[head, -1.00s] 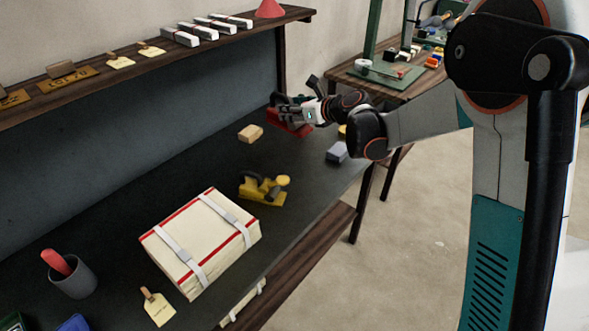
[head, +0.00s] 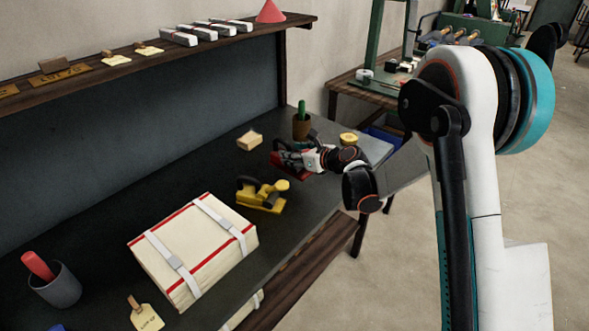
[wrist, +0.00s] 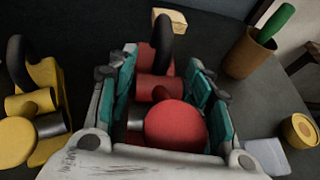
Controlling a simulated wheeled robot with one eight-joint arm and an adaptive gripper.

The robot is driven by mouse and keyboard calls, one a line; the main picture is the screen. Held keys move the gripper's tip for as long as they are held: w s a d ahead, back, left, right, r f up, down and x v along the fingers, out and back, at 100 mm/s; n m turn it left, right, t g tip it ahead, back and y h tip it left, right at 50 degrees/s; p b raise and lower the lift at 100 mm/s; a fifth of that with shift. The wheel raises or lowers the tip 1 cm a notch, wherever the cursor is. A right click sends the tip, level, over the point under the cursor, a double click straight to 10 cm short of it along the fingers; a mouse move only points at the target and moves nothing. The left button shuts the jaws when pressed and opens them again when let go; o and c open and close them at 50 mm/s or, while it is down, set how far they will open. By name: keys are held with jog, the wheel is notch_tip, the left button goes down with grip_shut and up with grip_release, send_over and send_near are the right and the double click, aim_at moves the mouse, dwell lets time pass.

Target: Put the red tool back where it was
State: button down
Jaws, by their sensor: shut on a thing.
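The red tool (head: 292,168) is a hand plane with a round front knob and a dark curved handle. My gripper (head: 284,154) is shut on it on the dark bench, to the upper right of the yellow plane. In the wrist view the red tool (wrist: 176,126) lies between the teal-padded fingers of my gripper (wrist: 164,72). Its underside is hidden, so I cannot tell whether it touches the bench. A similar yellow plane (head: 262,202) stands close by and shows at the left of the wrist view (wrist: 38,105).
A wooden block (head: 250,142) and a brown pot (head: 302,128) with a green item lie beyond. A strapped cream box (head: 190,245) and a grey cup (head: 58,287) stand nearer. A grey block (wrist: 268,156) is right of my gripper. Bare bench (head: 130,190) lies left.

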aim_at(301, 174)
jog(key=shift+f+b, duration=0.85)
jog(key=shift+f, duration=1.3)
jog(key=shift+f, duration=0.1)
jog(key=c, duration=0.8)
grip_release()
